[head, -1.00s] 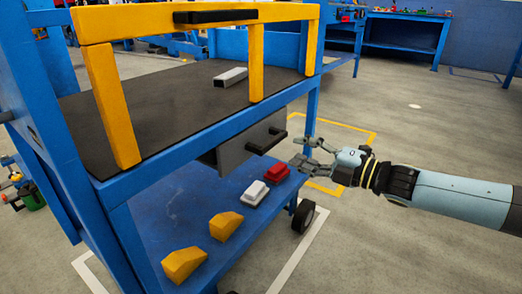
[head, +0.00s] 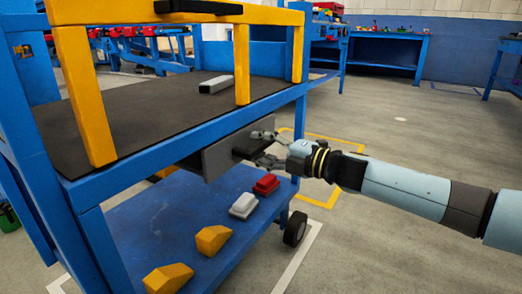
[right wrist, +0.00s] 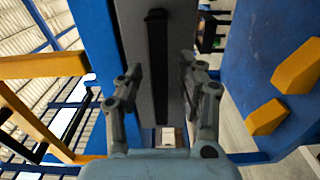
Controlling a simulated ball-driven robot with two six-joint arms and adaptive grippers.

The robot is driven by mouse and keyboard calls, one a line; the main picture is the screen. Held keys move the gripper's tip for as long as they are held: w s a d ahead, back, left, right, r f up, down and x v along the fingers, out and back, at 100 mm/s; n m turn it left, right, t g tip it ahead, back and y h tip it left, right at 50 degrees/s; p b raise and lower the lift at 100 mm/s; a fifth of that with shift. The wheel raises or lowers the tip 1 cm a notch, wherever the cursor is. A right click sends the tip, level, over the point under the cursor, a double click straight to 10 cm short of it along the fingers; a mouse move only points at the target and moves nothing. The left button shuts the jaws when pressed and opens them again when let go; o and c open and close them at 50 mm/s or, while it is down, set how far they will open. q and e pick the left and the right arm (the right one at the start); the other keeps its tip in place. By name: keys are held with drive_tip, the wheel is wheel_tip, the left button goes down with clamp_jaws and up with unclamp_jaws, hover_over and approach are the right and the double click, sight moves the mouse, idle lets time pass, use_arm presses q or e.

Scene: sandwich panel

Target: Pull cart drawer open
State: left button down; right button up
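The cart drawer has a grey front (head: 222,157) under the dark worktop, with a black bar handle (head: 241,154). In the right wrist view the grey front (right wrist: 178,75) fills the middle, and the black handle (right wrist: 157,65) runs upright in it. My right gripper (head: 262,148) is at the handle in the head view and partly covers it. In the right wrist view my right gripper (right wrist: 160,75) is open, with one finger on each side of the handle and gaps visible between. Whether a fingertip touches the drawer front cannot be told. My left gripper is not in view.
The blue cart (head: 160,146) has a yellow rail (head: 75,95) above its worktop, where a grey block (head: 216,84) lies. The lower shelf (head: 160,225) holds a red item (head: 266,184), a white item (head: 243,206) and two yellow wedges (head: 213,239). Floor right of the cart is clear.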

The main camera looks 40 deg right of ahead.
drive_tip(key=shift+c, duration=0.3)
clamp_jaws()
drive_tip(key=shift+s, duration=0.1)
